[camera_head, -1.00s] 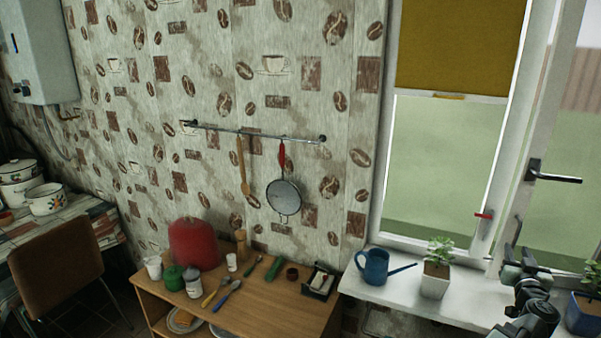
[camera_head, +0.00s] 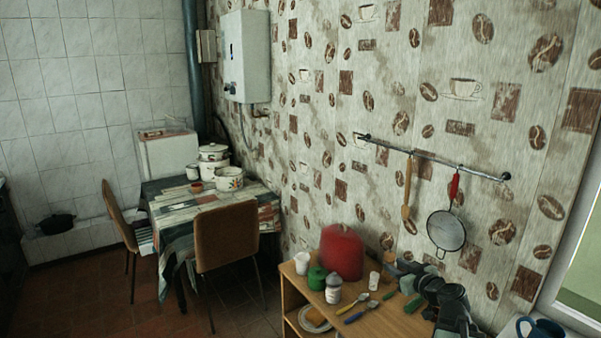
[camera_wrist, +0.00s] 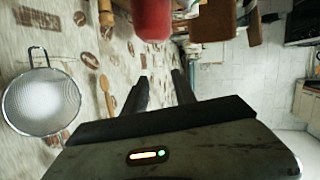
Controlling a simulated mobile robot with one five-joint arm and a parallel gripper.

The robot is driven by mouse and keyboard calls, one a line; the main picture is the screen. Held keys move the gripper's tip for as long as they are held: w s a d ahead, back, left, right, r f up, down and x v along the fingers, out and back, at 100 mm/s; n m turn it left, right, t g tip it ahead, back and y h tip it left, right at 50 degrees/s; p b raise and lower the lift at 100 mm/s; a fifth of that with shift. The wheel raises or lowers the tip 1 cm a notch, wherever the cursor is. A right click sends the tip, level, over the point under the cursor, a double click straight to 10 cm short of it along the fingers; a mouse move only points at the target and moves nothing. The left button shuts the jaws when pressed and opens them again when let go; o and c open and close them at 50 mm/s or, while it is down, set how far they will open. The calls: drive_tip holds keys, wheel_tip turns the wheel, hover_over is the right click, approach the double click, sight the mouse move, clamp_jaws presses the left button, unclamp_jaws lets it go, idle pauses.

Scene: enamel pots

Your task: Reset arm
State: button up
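My gripper (camera_wrist: 160,76) shows in the wrist view with its two dark fingers apart and nothing between them. In the head view my arm reaches in from the lower right above the wooden cabinet (camera_head: 372,326), and the gripper end (camera_head: 398,267) is small and dark there, in front of the patterned wall. The enamel pots stand on the far table: a white pot (camera_head: 229,179) with a flower pattern and stacked white pots (camera_head: 213,166) behind it. My gripper is far from them.
On the cabinet stand a red canister (camera_head: 341,252), a green jar (camera_head: 317,278), a white-lidded jar (camera_head: 333,288) and a white cup (camera_head: 373,281). A sieve (camera_head: 446,231) hangs on the wall rail. Brown chairs (camera_head: 227,236) stand at the table. A blue watering can (camera_head: 540,328) is at lower right.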

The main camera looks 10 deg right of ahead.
drive_tip(key=s+a+f+n+g+y, duration=0.1)
drive_tip(key=a+f+g, duration=0.2)
drive_tip(key=a, duration=0.7)
drive_tip(key=s+a+f+n+g+y, duration=0.15)
drive_tip(key=a+f, duration=0.25)
drive_tip(key=a, duration=0.6)
drive_tip(key=a+f+n+g+y, duration=0.1)
drive_tip(key=a+f+n+g, duration=0.15)
drive_tip(key=a, duration=0.85)
drive_tip(key=s+a+f+m+g+h, duration=0.1)
drive_tip(key=s+f+m+g+h, duration=0.1)
drive_tip(key=s+f+g, duration=0.3)
drive_tip(key=s+d+f+m+g+h, duration=0.2)
drive_tip(key=s+d+m+h, duration=0.1)
drive_tip(key=s+d+m, duration=0.3)
drive_tip(key=shift+s+d+f, duration=0.25)
drive_tip(key=shift+s+d, duration=0.1)
drive_tip(key=shift+s, duration=0.35)
